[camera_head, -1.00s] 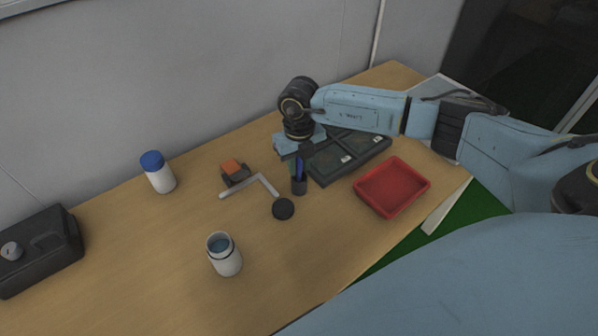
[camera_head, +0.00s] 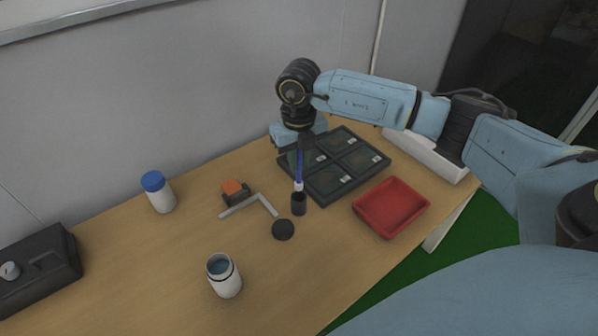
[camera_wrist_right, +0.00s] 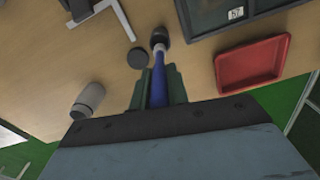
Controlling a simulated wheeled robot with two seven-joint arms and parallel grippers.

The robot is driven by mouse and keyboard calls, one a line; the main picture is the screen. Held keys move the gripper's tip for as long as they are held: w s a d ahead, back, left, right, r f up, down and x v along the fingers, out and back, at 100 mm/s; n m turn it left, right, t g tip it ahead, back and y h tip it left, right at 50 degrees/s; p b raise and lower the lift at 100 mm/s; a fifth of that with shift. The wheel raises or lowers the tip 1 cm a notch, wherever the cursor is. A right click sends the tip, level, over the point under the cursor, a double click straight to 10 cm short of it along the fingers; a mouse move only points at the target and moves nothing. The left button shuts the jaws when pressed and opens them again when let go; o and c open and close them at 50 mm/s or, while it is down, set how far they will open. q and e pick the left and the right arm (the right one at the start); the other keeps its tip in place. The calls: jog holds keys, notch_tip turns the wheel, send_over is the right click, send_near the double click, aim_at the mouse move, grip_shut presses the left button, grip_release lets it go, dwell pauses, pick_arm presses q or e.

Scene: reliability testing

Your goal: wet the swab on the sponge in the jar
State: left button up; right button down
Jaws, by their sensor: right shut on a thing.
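My right gripper (camera_head: 303,147) is shut on the blue swab (camera_head: 299,166), which points down. The swab's white lower end is at the mouth of a small dark cup (camera_head: 298,206); I cannot tell whether the tip is still inside. In the right wrist view the swab (camera_wrist_right: 158,88) lies between the fingers, with the dark cup (camera_wrist_right: 160,35) beyond its white end. The open white jar (camera_head: 226,282) stands upright at the front, with a blue-grey inside that may be the sponge. It also shows in the right wrist view (camera_wrist_right: 88,101). My left gripper is not in view.
A round black lid (camera_head: 283,230) lies between cup and jar. An angled grey bar with an orange-topped block (camera_head: 233,188) is behind it. A blue-capped bottle (camera_head: 158,192), black case (camera_head: 38,262), red tray (camera_head: 391,207) and dark compartment tray (camera_head: 335,165) stand around. Front wood is clear.

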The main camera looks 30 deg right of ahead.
jog(key=s+a+r+y+p, duration=0.1)
jog(key=s+a+r+p, duration=0.15)
jog(key=a+p, duration=0.4)
jog(key=s+a+r+y+p, duration=0.2)
jog(key=s+a+p, duration=0.25)
jog(key=a, duration=0.35)
jog(key=s+a+r+y+p, duration=0.1)
jog(key=s+a+r+p, duration=0.1)
jog(key=a+p, duration=0.5)
notch_tip(320, 180, down, 6)
jog(key=b, duration=0.6)
jog(key=shift+f+b, duration=0.3)
jog(key=shift+f, duration=0.3)
jog(key=shift+f, duration=0.1)
dwell(1.1)
jog(key=shift+s, duration=0.1)
notch_tip(320, 180, up, 7)
jog(key=p, duration=0.6)
jog(key=shift+p, duration=0.35)
